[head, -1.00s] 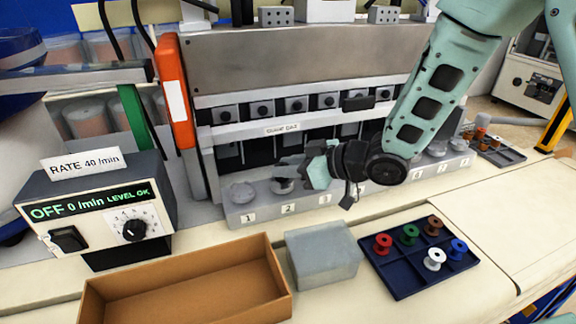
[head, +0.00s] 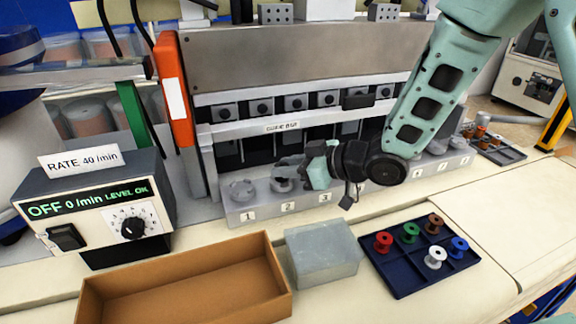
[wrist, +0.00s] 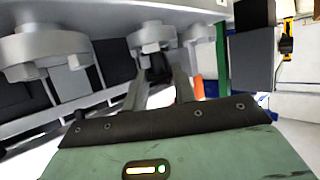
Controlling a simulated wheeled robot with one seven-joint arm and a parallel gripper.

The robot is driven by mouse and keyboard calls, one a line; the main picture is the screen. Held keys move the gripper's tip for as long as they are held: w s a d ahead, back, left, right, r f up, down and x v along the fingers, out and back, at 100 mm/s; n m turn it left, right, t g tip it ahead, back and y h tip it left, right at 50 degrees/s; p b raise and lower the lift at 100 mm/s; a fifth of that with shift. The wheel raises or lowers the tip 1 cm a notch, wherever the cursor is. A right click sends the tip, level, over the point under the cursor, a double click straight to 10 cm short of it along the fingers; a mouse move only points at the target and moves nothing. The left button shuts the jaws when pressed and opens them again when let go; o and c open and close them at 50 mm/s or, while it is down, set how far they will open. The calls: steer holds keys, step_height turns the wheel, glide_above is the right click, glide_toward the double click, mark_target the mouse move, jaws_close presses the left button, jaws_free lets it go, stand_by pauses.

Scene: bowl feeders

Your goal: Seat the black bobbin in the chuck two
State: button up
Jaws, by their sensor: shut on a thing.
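My gripper (head: 288,166) is low over chuck two (head: 281,185), the holder above the label 2 on the grey rail. Its fingers come in from the right, and they also show in the wrist view (wrist: 159,78). The gripper is shut on a small dark thing (wrist: 156,73), which looks like the black bobbin. It is mostly hidden by the fingers.
Chuck one (head: 242,189) stands left of chuck two and looks empty. An orange post (head: 174,95) rises at the left. A navy tray (head: 400,283) with several colored bobbins, a grey block (head: 321,254) and a cardboard box (head: 190,290) lie in front.

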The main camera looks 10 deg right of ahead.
steer(key=shift+f, duration=0.3)
steer(key=o, duration=0.7)
steer(key=shift+c, duration=0.2)
steer(key=p+v, duration=0.3)
steer(key=v, duration=0.8)
steer(key=shift+r, duration=0.1)
